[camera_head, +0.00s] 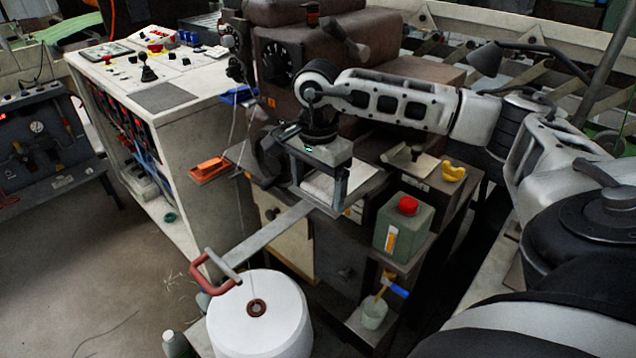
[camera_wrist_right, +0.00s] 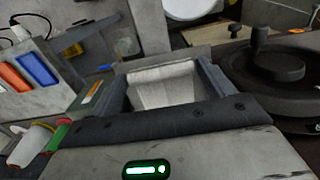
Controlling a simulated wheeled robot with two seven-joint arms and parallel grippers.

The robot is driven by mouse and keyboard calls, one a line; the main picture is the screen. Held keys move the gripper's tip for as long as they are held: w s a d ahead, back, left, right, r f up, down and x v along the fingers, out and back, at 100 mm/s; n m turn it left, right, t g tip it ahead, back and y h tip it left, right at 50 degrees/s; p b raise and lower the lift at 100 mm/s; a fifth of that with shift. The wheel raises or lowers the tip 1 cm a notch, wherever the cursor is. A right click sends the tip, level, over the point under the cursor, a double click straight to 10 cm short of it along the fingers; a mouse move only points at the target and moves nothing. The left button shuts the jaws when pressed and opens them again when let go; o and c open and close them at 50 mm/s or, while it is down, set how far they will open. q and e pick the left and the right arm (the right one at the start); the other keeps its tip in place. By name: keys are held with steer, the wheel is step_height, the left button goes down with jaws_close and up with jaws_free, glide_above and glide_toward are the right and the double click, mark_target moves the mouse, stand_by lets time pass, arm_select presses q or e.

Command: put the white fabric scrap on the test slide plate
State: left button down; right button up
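My right gripper (camera_head: 319,196) is over a workbench in the head view, fingers pointing down and spread wide. A white cloth-like piece (camera_head: 352,181), which looks like the white fabric scrap, lies below and between its fingers. In the right wrist view the white piece (camera_wrist_right: 164,88) shows between the two fingers (camera_wrist_right: 163,85). I see no clear grip on it. A pale flat plate (camera_head: 411,161) lies on a dark box to the right; I cannot tell whether it is the test slide plate. My left gripper is not in view.
A green jug (camera_head: 404,232) with a red cap stands right of the gripper. A dark round dial (camera_wrist_right: 268,68) is close by in the wrist view. A white thread cone (camera_head: 259,323) stands in front, by a red handle (camera_head: 203,272). A control cabinet (camera_head: 190,130) stands left.

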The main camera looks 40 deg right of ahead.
steer(key=shift+r, duration=0.1)
steer(key=shift+r, duration=0.25)
step_height(320, 180, up, 12)
steer(key=shift+f+b, duration=0.15)
steer(key=shift+b, duration=0.2)
steer(key=shift+s+f, duration=0.1)
